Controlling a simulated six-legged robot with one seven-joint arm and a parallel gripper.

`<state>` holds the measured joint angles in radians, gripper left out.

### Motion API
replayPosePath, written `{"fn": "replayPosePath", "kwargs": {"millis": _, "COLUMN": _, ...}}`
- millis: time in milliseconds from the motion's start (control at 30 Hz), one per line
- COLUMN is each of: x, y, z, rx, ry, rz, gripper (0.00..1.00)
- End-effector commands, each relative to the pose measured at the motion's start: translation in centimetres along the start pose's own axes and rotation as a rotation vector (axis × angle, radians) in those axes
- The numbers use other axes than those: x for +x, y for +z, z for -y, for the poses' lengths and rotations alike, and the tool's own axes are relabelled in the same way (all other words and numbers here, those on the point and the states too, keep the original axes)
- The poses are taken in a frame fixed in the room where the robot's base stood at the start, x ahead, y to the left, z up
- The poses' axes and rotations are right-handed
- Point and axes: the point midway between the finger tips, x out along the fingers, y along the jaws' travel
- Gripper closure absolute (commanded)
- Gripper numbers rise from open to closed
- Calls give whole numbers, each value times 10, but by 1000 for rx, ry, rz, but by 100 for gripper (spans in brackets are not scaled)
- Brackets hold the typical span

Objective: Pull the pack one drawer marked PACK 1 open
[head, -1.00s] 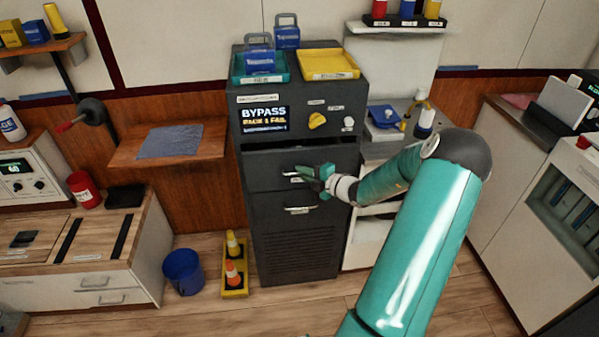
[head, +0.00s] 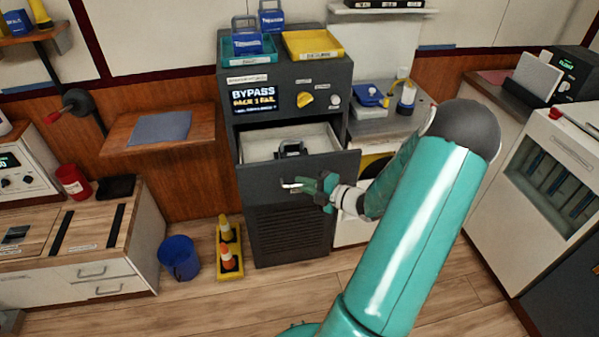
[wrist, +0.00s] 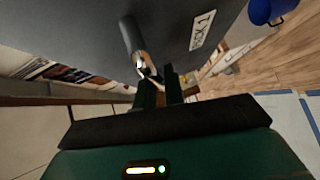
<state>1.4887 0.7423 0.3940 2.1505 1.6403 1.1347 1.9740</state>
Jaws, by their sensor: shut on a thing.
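The PACK 1 drawer (head: 250,180) is the upper drawer of the dark grey cabinet and stands pulled out in the head view. Its light-coloured inside shows, with a dark object with a handle (head: 291,149) in it. My gripper (head: 311,186) is at the drawer front, shut on the drawer's metal handle (head: 290,184). In the wrist view the fingers (wrist: 158,84) close around one end of the handle bar (wrist: 130,38). The white label (wrist: 203,29) on the drawer front ends in "K 1"; its first letters are hard to read.
The cabinet screen (head: 255,98) reads BYPASS, PACK 1 FAIL. A teal tray (head: 238,57) and a yellow tray (head: 312,46) sit on top. A blue bucket (head: 179,258) and a yellow stand with cones (head: 230,262) are on the floor to the left. Floor in front is clear.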

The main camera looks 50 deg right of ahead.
Motion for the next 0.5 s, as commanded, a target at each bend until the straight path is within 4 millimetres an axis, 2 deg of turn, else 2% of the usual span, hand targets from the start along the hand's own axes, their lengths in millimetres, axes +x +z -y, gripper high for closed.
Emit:
{"fn": "replayPosePath", "kwargs": {"millis": 200, "x": -26, "y": -26, "z": 6, "rx": -2, "ry": 1, "rz": 2, "gripper": 100}}
{"fn": "replayPosePath", "kwargs": {"millis": 500, "x": -38, "y": -40, "z": 10, "rx": -3, "ry": 2, "rz": 3, "gripper": 100}}
